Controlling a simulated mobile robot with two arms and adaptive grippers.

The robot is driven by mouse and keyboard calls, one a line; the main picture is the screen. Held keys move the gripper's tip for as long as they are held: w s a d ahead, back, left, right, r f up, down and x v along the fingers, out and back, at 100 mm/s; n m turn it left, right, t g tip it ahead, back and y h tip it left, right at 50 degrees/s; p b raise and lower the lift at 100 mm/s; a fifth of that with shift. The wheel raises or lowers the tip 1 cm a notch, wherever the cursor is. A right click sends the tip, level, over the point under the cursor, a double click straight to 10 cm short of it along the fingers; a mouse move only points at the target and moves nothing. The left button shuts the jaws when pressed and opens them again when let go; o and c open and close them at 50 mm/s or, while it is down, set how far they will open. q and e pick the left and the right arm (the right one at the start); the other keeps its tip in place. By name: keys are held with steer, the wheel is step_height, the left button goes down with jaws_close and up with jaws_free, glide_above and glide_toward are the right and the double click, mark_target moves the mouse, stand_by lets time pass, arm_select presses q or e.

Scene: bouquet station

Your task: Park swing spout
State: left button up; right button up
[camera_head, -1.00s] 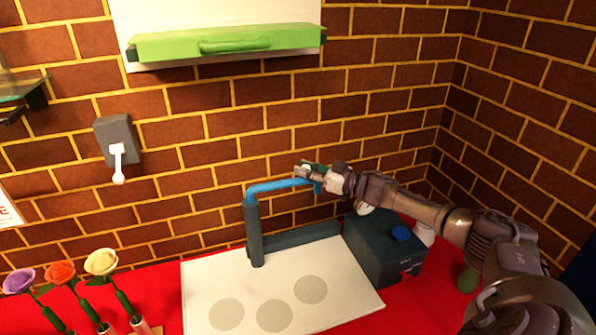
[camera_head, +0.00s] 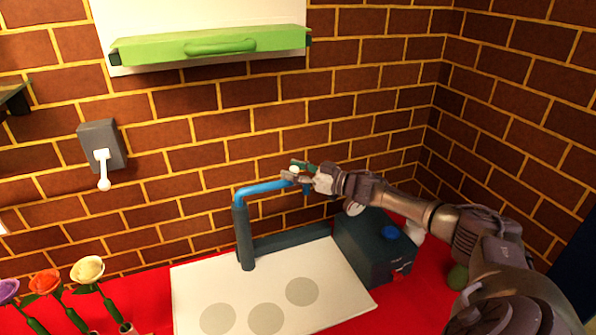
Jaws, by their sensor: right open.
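The blue swing spout (camera_head: 262,188) sits on top of a dark teal post (camera_head: 243,238) and reaches to the right, toward the dark box. My right gripper (camera_head: 292,172) is open at the free end of the spout, with its fingers close around or beside that end; I cannot tell whether they touch it. The spout's tip is partly hidden by the gripper. My left gripper is not in view.
A white board (camera_head: 210,290) with grey circles lies below the spout on the red table (camera_head: 425,305). A dark box (camera_head: 372,245) with a blue button stands at right. Several flowers (camera_head: 88,270) stand at left. A white lever (camera_head: 103,170) is on the brick wall.

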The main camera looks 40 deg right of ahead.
steer(key=shift+s+d+f, duration=0.1)
steer(key=shift+s+d, duration=0.15)
steer(key=shift+s, duration=0.25)
steer(key=v, duration=1.1)
